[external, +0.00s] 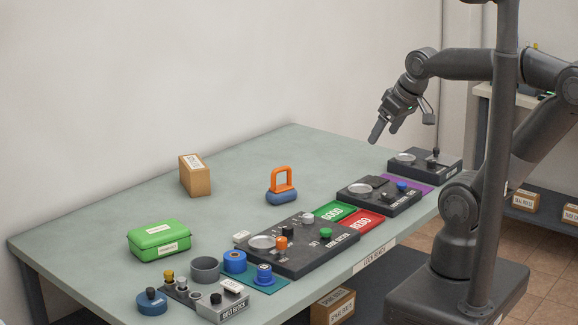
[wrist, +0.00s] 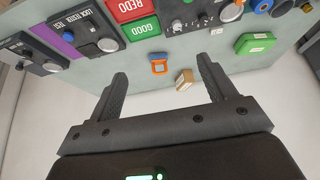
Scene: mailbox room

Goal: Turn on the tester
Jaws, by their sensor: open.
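The tester, a dark panel labelled LOCK TESTER, lies near the front edge of the bench in the external view (external: 372,205), with a round grey disc and a blue button (external: 402,186). In the wrist view the tester (wrist: 92,30) is at the upper left, with its blue button (wrist: 68,22) near the purple mat. My gripper (external: 384,132) is open and empty, in the air above and behind the panels. In the wrist view its two spread fingers (wrist: 162,68) frame the bench edge and wall, apart from the tester.
A purple mat (external: 412,178) and another dark panel (external: 438,167) lie to the right. Green GOOD (external: 334,212) and red REDO (external: 361,221) mats lie left, beside a larger control panel (external: 300,259). An orange-blue padlock (external: 282,190), cardboard box (external: 196,180) and green case (external: 160,242) stand farther back.

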